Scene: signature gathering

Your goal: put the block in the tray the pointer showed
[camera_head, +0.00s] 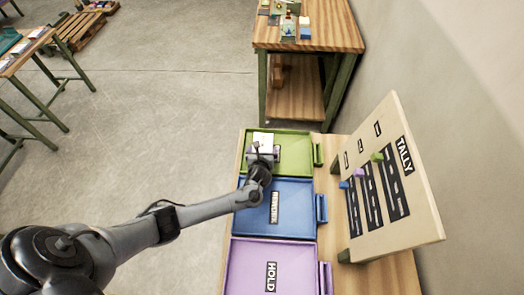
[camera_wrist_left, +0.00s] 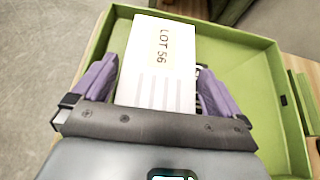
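A white block (camera_head: 263,139) marked "LOT 56" is over the far part of the green tray (camera_head: 300,137). In the left wrist view the block (camera_wrist_left: 160,60) lies over the floor of the green tray (camera_wrist_left: 240,62). My left gripper (camera_head: 262,156) is over this tray. Its purple fingers (camera_wrist_left: 158,80) stand on either side of the block, with a narrow gap at each side, so it looks open around it. The gripper body hides the block's near end. Whether the block rests on the tray floor is hard to see. My right gripper is not in view.
A blue tray (camera_head: 248,222) and a purple tray (camera_head: 243,265) marked "HOLD" lie nearer on the same table. A tilted "TALLY" board (camera_head: 419,215) with coloured pegs stands to their right. Another wooden table (camera_head: 330,34) stands behind, with small items on it.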

